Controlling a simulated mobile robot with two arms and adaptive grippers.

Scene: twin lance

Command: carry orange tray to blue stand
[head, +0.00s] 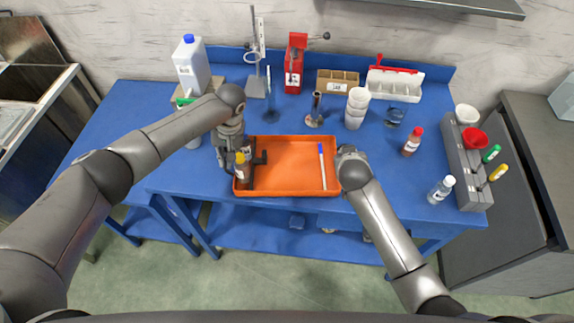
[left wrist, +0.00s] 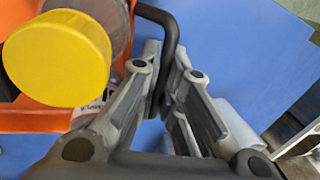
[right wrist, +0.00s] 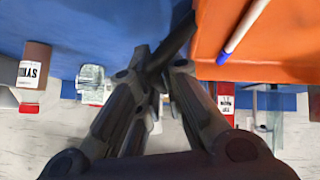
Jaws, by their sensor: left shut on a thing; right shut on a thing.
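The orange tray (head: 290,170) is at the front of the blue workbench. I cannot tell whether it rests there or is lifted. A bottle with a yellow cap (head: 241,160) stands at its left end, and a white-and-blue marker (head: 322,166) lies at its right. My left gripper (head: 228,160) is at the tray's left end, shut on its black handle, which shows in the left wrist view (left wrist: 168,40). My right gripper (right wrist: 157,75) is at the right end, shut on a dark handle (right wrist: 178,38). I cannot make out a separate blue stand.
Bottles (head: 412,142) and a grey rack (head: 468,165) stand at the right. Open floor (head: 220,275) lies in front.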

